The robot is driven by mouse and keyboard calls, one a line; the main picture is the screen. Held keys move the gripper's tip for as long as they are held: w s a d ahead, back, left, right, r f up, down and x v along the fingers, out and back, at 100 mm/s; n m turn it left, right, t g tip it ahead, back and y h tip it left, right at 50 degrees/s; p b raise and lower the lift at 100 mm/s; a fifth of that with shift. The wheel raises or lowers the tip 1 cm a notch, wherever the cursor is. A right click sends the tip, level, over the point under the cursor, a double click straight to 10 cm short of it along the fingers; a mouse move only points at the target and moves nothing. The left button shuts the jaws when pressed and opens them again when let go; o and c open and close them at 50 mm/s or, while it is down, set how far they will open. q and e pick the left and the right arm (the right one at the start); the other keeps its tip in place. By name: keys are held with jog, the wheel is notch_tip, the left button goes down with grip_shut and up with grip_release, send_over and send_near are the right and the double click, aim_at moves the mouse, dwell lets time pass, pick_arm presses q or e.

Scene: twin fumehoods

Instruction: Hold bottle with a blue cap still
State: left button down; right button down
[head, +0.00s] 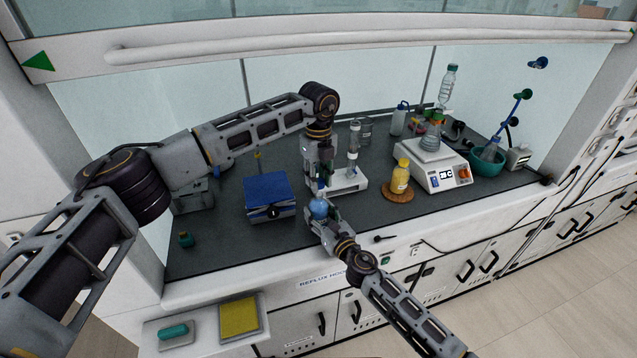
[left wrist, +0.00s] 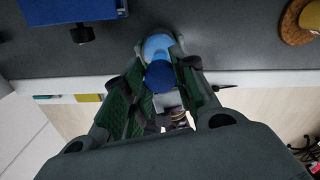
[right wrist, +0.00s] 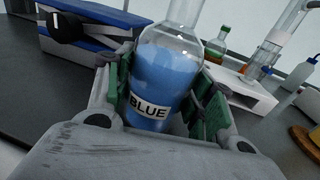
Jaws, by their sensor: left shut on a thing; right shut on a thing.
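The bottle with a blue cap (head: 319,209) is at the front edge of the hood bench, just right of the blue box. In the right wrist view the bottle (right wrist: 160,85) is clear glass with blue contents and a BLUE label. It stands nearly upright there, and its top is cut off. My right gripper (head: 322,222) is shut around its body, with green pads on both sides. My left gripper (head: 317,192) comes from above and is shut on its blue cap (left wrist: 159,77), which shows between the pads in the left wrist view.
A blue-topped box (head: 268,188) stands left of the bottle and a white stand (head: 346,181) is behind it.

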pick_arm(q)
jog(key=shift+r, duration=1)
pick_arm(e)
jog(key=shift+c, duration=2.4)
grip_release()
jog(key=shift+s, duration=0.1)
jog(key=shift+v, duration=5.9)
jog(key=shift+f, duration=0.1)
